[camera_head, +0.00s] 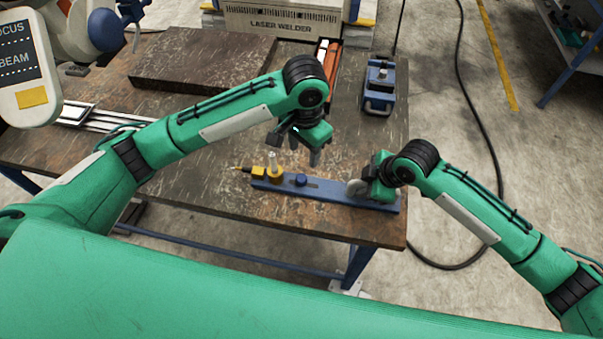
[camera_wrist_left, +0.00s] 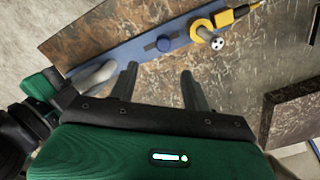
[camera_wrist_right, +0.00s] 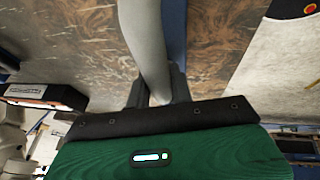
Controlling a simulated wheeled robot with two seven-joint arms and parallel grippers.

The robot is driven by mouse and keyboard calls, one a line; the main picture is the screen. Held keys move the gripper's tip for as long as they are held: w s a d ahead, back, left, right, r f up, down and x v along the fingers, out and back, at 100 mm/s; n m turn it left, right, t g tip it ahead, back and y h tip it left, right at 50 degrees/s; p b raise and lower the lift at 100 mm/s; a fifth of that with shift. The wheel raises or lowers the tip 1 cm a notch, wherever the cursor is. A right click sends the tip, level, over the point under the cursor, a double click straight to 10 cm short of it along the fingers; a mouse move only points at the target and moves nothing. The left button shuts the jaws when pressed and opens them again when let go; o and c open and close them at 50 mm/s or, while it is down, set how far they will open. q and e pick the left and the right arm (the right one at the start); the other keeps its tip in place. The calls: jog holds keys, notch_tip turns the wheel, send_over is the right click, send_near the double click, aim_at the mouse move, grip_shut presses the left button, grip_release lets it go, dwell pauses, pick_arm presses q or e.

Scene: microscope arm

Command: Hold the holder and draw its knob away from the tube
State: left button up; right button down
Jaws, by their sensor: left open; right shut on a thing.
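The blue holder (camera_head: 328,192) lies along the table's front right edge. A round blue knob (camera_head: 300,180) stands in its slot. A yellow clamp with a pale upright tube (camera_head: 272,160) is at its left end; knob and tube are apart. My right gripper (camera_head: 366,186) is shut on the grey handle (camera_wrist_right: 148,45) at the holder's right end. My left gripper (camera_head: 296,148) is open and empty above the holder, close to the knob. In the left wrist view the knob (camera_wrist_left: 164,44) lies beyond the fingertips (camera_wrist_left: 160,74), not between them.
A yellow-tipped cable piece (camera_head: 243,168) extends left of the clamp. A dark slab (camera_head: 200,62) and the laser welder (camera_head: 285,22) are at the back. A blue block device (camera_head: 379,88) stands back right. Metal rails (camera_head: 90,115) lie at left. Table around the holder's far side is clear.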

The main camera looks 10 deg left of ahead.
aim_at(301, 178)
pick_arm(q)
jog(key=f, duration=1.1)
jog(key=shift+w+a+f, duration=0.25)
jog(key=shift+a, duration=0.05)
